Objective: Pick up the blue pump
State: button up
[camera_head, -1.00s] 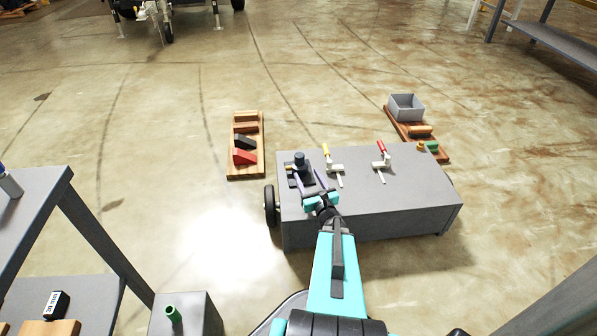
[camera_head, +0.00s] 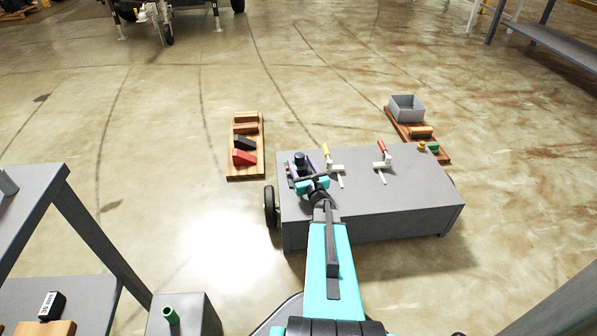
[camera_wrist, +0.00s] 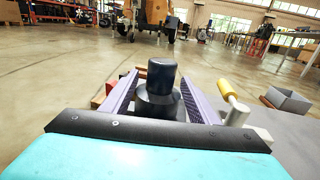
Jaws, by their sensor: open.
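The blue pump (camera_head: 299,158) is a dark navy upright cylinder with a wider base, standing at the left end of the grey bench. My gripper (camera_head: 308,166) is open with its two purple fingers on either side of the pump. In the wrist view, the pump (camera_wrist: 163,78) stands between the open fingers, its rounded cap up and the lower part hidden by my gripper's body. A gap shows between the cap and each finger; whether the fingers touch the lower part I cannot tell.
A yellow-handled clamp (camera_head: 334,166) stands close to the right of my gripper, and a red-handled clamp (camera_head: 383,158) farther right on the grey bench (camera_head: 420,190). A wooden tray (camera_head: 258,143) of blocks lies on the floor at left, and a grey bin (camera_head: 406,107) at right.

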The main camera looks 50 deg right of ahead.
jog(key=shift+w, duration=0.15)
jog(key=shift+b+x, duration=1)
jog(key=shift+x, duration=1.55)
jog(key=shift+d+r, duration=0.1)
grip_shut()
jog(key=shift+r, duration=0.1)
